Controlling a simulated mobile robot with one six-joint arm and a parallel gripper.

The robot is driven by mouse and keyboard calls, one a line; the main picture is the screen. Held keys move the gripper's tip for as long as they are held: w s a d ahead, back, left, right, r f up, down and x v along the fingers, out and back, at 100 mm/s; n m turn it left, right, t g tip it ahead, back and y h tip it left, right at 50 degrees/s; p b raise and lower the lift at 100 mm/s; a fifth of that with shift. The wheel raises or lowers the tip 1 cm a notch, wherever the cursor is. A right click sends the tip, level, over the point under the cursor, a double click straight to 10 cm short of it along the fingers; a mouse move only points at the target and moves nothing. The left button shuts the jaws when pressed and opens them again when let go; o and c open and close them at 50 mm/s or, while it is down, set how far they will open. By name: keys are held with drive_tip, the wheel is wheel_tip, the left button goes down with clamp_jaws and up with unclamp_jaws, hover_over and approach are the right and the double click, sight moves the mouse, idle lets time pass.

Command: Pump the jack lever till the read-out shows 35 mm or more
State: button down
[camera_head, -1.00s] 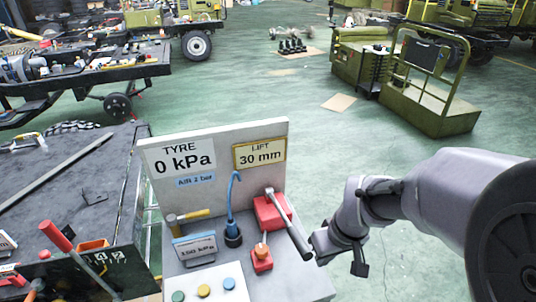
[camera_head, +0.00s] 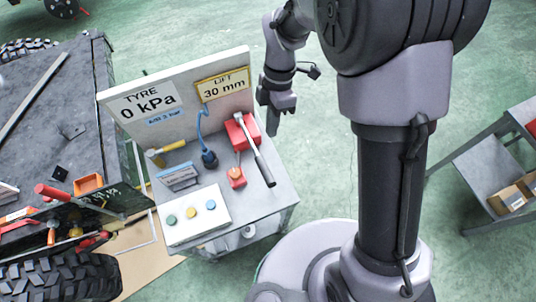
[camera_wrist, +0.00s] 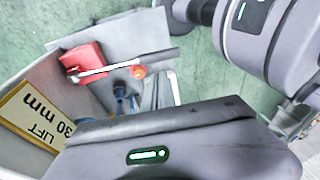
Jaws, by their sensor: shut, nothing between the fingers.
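The red jack (camera_head: 243,133) sits on the bench at the right of its back panel. Its lever (camera_head: 262,165) slopes from the jack towards the bench's front right, with a dark grip at the free end. The LIFT read-out (camera_head: 222,88) on the panel shows 30 mm. My gripper (camera_head: 272,128) is shut and empty, to the right of the panel and apart from the lever. In the wrist view the jack (camera_wrist: 82,58) and the lever (camera_wrist: 120,67) are at the upper left, with the read-out (camera_wrist: 34,112) upside down at the left edge.
A tyre (camera_head: 60,277) lies at lower left. A shelf cart (camera_head: 490,170) stands at right; open floor lies between.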

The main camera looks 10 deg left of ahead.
sight(266, 168)
drive_tip(key=b+x, duration=0.2)
drive_tip(key=x, duration=1.2)
drive_tip(key=shift+w+f, duration=0.1)
